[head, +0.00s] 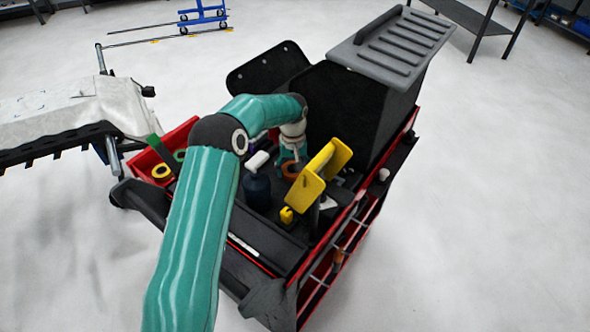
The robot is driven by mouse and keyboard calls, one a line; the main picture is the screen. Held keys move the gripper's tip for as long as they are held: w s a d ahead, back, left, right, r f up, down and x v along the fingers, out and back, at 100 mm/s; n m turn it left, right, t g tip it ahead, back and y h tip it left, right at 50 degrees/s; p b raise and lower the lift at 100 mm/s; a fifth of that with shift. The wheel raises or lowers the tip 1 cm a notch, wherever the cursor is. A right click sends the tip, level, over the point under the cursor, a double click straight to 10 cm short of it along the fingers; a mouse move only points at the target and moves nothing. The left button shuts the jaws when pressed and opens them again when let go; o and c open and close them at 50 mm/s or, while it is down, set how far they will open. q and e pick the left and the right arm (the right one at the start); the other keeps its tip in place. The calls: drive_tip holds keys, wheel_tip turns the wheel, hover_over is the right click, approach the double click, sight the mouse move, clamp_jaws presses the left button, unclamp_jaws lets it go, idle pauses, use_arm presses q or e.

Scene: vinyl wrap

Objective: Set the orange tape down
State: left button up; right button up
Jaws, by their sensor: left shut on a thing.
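The orange tape (291,171) is a small orange roll low over the top of the black and red tool cart (262,236). My left gripper (292,161) reaches down from above and is shut on the tape. The arm's wrist and a yellow object partly hide the grip. I cannot tell whether the tape touches the cart top. My right gripper is not in view.
A yellow tool-like object (320,174) stands close right of the tape. A dark bottle (257,191) stands to its left. A red bin (165,148) holds tape rolls. A black bin with a grey lid (393,42) rises behind.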

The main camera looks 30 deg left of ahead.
use_arm(q)
drive_tip(key=shift+f, duration=0.25)
drive_tip(key=o, duration=1.1)
drive_tip(key=shift+o, duration=0.2)
wheel_tip(320, 180, up, 12)
drive_tip(key=shift+b, duration=0.35)
drive_tip(key=shift+r, duration=0.15)
